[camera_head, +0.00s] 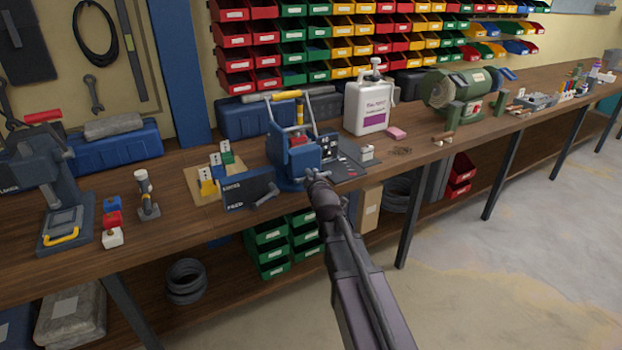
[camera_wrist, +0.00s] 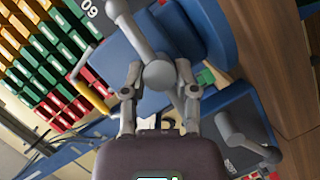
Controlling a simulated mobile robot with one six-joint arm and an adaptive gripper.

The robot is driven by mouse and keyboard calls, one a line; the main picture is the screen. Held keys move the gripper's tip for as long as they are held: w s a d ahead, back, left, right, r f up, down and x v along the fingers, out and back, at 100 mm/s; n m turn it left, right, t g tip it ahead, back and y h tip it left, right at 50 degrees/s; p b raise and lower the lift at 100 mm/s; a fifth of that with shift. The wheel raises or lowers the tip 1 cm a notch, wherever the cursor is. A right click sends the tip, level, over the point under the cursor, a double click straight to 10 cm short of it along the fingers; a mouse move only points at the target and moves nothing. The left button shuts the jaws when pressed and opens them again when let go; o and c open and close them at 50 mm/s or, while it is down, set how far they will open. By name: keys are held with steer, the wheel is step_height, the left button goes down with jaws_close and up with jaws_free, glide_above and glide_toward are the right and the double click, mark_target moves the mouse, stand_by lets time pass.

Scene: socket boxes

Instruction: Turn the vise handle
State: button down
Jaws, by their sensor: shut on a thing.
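The blue vise (camera_head: 290,162) stands at the front edge of the wooden bench in the head view, and its blue body (camera_wrist: 200,35) fills the upper middle of the wrist view. The grey vise handle (camera_wrist: 127,28) shows in the wrist view as a bar running up and left from a round grey end. My gripper (camera_wrist: 159,85) has one finger on each side of that round end and is shut on it. In the head view my gripper (camera_head: 318,180) is at the front of the vise and hides most of the handle.
A dark panel with a grey crank (camera_head: 250,190) is left of the vise; the crank (camera_wrist: 240,140) is also low right in the wrist view. A white canister (camera_head: 368,106) and green grinder (camera_head: 455,92) stand to the right. Open floor (camera_head: 480,250) lies before the bench.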

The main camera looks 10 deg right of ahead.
steer(key=shift+a, duration=0.25)
steer(key=shift+d, duration=0.25)
steer(key=shift+s+m, duration=0.1)
steer(key=shift+m, duration=0.3)
